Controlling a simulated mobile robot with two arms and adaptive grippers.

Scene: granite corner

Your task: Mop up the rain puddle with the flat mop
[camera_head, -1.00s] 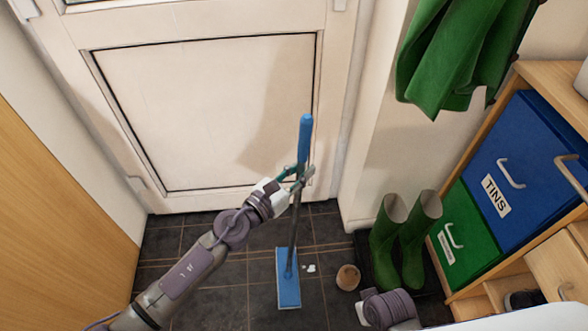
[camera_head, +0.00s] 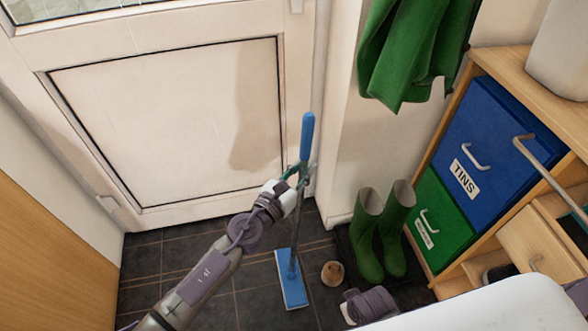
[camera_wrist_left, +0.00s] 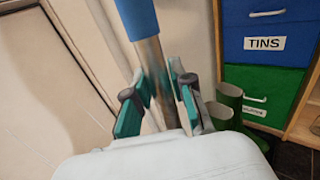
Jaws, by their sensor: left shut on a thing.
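The flat mop has a blue grip (camera_head: 307,135), a grey pole (camera_head: 298,225) and a flat blue head (camera_head: 292,280). The head lies on the dark floor tiles, and the pole stands nearly upright. My left gripper (camera_head: 300,173) is shut on the pole just below the blue grip. In the left wrist view its teal-padded fingers (camera_wrist_left: 160,97) sit on both sides of the pole (camera_wrist_left: 152,70). I cannot make out the rain puddle on the tiles.
A small brown round thing (camera_head: 332,273) lies right of the mop head. Green boots (camera_head: 383,235) stand beside blue (camera_head: 495,145) and green (camera_head: 440,225) bins in a wooden unit. A white door (camera_head: 175,125) is behind. Tiles left of the mop look clear.

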